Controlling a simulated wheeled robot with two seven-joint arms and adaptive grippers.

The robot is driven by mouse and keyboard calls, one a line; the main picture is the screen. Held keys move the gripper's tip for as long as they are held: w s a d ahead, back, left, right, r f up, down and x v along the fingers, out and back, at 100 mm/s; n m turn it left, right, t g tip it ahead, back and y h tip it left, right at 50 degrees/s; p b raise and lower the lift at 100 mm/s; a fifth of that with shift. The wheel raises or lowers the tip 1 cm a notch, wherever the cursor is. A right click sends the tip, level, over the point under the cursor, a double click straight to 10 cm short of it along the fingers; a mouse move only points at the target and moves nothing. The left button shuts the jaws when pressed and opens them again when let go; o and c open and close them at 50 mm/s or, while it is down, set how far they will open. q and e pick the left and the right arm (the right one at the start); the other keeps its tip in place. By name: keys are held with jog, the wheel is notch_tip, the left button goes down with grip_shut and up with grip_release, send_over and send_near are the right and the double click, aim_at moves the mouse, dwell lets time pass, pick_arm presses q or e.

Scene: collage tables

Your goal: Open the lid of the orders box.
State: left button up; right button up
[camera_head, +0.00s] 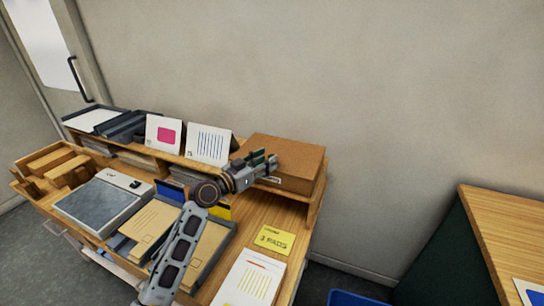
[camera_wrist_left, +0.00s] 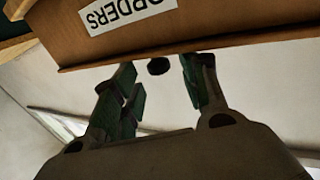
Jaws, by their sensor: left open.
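The orders box (camera_head: 287,156) is a brown cardboard box on the right end of the raised shelf, and its lid looks shut. In the left wrist view the box (camera_wrist_left: 215,30) appears upside down at the top, with a white "ORDERS" label (camera_wrist_left: 125,14). My left gripper (camera_head: 268,165) is at the box's front in the head view. In the wrist view its fingers (camera_wrist_left: 160,78) are apart and empty, with tips close to the lid edge (camera_wrist_left: 185,50). I cannot tell whether they touch it. A small dark round piece (camera_wrist_left: 158,66) shows between the fingertips. My right gripper is out of view.
Cards (camera_head: 207,144) stand left of the box on the shelf. Below are envelopes (camera_head: 155,222), a grey-topped device (camera_head: 103,203), a yellow note (camera_head: 275,239) and a lined sheet (camera_head: 250,280). The wall (camera_head: 400,110) is close behind. Another table (camera_head: 510,240) stands at the right.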

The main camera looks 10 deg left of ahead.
pick_arm(q)
jog(key=shift+w+d+r, duration=0.1)
jog(key=shift+w+d, duration=0.25)
jog(key=shift+w, duration=0.1)
jog(key=shift+x, duration=0.95)
jog(key=shift+w+d, duration=0.15)
jog(key=shift+w, duration=0.05)
jog(key=c, duration=0.8)
grip_shut()
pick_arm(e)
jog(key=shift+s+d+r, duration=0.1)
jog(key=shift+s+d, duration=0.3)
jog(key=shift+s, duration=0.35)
